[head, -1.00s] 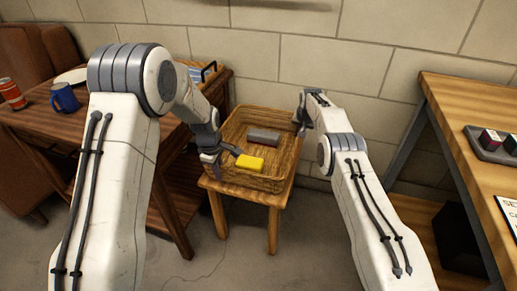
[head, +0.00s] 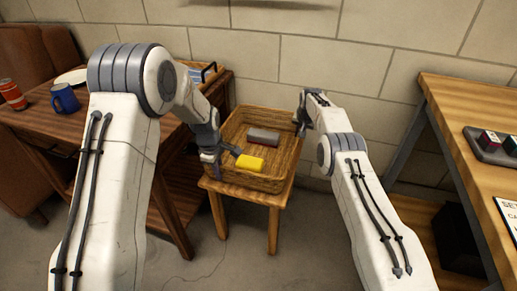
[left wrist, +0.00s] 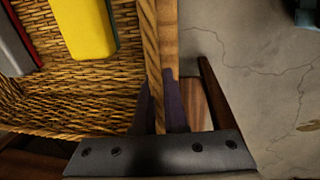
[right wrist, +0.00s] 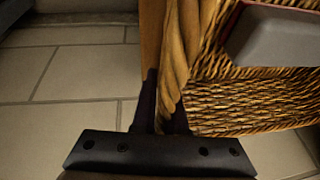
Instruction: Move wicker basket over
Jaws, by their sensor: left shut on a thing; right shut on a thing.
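The wicker basket (head: 282,183) sits on a small wooden stool (head: 273,232) in the head view. Inside it lie a yellow block (head: 250,162) and a grey block (head: 263,136). My left gripper (head: 219,163) is shut on the basket's left rim; in the left wrist view its fingers (left wrist: 160,108) straddle the rim (left wrist: 152,50). My right gripper (head: 301,118) is at the far right rim; in the right wrist view its fingers (right wrist: 163,112) are shut on the rim (right wrist: 174,60). The right fingertips are hard to see in the head view.
A wooden table (head: 98,115) at left holds a blue mug (head: 64,98), a red can (head: 12,93) and a plate. A wooden workbench (head: 470,100) at right holds a grey tray (head: 485,152) with small boxes. A tiled wall stands close behind the stool.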

